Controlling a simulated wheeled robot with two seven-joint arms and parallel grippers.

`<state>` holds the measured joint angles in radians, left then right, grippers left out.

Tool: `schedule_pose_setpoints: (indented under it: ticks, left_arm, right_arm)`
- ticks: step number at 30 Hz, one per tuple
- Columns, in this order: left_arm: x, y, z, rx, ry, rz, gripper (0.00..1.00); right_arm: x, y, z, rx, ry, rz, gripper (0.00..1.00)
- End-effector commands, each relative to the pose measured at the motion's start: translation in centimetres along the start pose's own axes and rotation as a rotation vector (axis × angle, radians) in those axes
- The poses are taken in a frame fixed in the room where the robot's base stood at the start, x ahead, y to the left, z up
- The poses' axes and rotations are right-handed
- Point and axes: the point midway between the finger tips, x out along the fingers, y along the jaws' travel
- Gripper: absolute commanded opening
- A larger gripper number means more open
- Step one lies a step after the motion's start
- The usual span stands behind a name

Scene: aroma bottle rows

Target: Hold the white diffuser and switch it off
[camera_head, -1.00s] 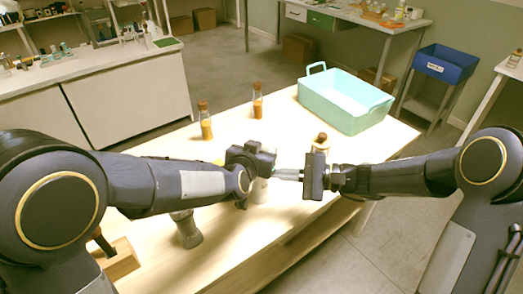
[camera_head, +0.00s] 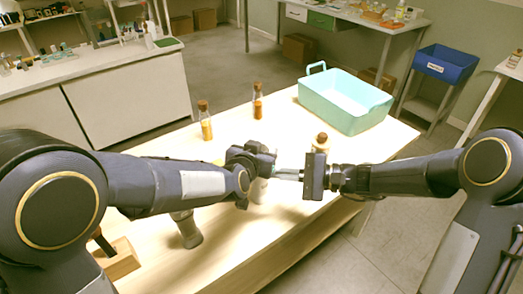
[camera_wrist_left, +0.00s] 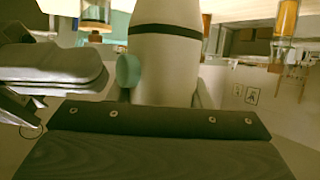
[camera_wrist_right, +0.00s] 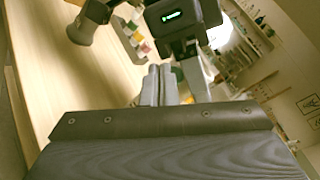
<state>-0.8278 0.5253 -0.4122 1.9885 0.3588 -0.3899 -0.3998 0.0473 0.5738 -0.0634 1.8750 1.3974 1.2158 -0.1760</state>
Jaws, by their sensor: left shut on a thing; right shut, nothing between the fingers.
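The white diffuser (camera_wrist_left: 165,60) has a dark band and a round teal knob (camera_wrist_left: 128,70) on its side. It stands upright in the left wrist view, between the fingers of my left gripper (camera_wrist_left: 165,98), which is shut on it. In the head view, my left gripper (camera_head: 262,172) hides most of the diffuser (camera_head: 257,192). My right gripper (camera_head: 284,173) is shut and empty, its fingertips pointing left, close to the diffuser's side. In the right wrist view, its fingers (camera_wrist_right: 160,86) are together just below my left gripper. Contact with the knob cannot be told.
Corked bottles (camera_head: 206,125) (camera_head: 257,105) stand behind on the wooden table; another (camera_head: 320,141) is behind my right gripper. A teal bin (camera_head: 345,103) is at the back right. A grey object (camera_head: 187,230) and a wooden block (camera_head: 120,260) are at the front left.

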Motion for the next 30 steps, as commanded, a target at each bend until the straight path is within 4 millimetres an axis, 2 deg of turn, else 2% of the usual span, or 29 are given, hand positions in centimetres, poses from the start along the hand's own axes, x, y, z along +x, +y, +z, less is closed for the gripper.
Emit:
schedule_pose_setpoints:
  ticks: [8,24,30]
  left_arm:
    - [0.0,0.0,0.0,0.000,0.000,0.000,0.18]
    - [0.0,0.0,0.0,0.000,0.000,-0.001,0.18]
    - [0.0,0.0,0.0,0.000,0.000,-0.001,0.18]
  right_arm:
    - [-0.2,0.1,0.1,0.000,0.000,0.000,0.00]
    - [-3.8,2.7,2.7,-0.001,0.001,-0.001,0.00]
    - [-4.2,3.1,3.1,-0.001,0.000,0.000,0.00]
